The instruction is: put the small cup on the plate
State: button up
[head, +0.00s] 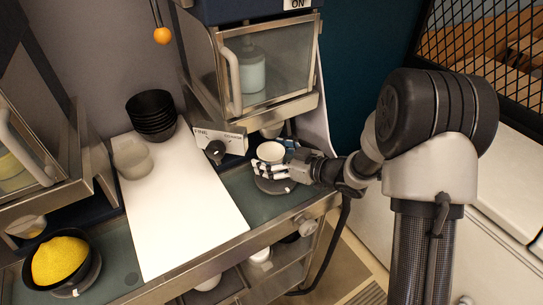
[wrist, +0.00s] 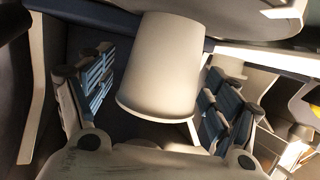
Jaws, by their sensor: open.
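The small cup (head: 270,151) is pale and round-mouthed, below the right dispenser in the head view. In the wrist view the cup (wrist: 158,62) lies between my two fingers, with a visible gap on either side. My gripper (head: 285,168) is open around it, reaching in from the right. A round grey plate (head: 273,186) lies on the counter below my gripper, partly hidden by it. The fingers also show in the wrist view (wrist: 160,100). The cup's base is hidden in the head view, so I cannot tell what it rests on.
A white board (head: 190,215) covers the middle counter, with a translucent cup (head: 131,155) and stacked black bowls (head: 152,112) at its back. A bowl of yellow beans (head: 60,262) stands front left. The right dispenser (head: 262,75) hangs above my gripper. A knob (head: 215,151) sits left of it.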

jog(key=shift+r, duration=0.25)
jog(key=p+v, duration=0.2)
jog(key=v, duration=1)
jog(key=shift+p, duration=0.4)
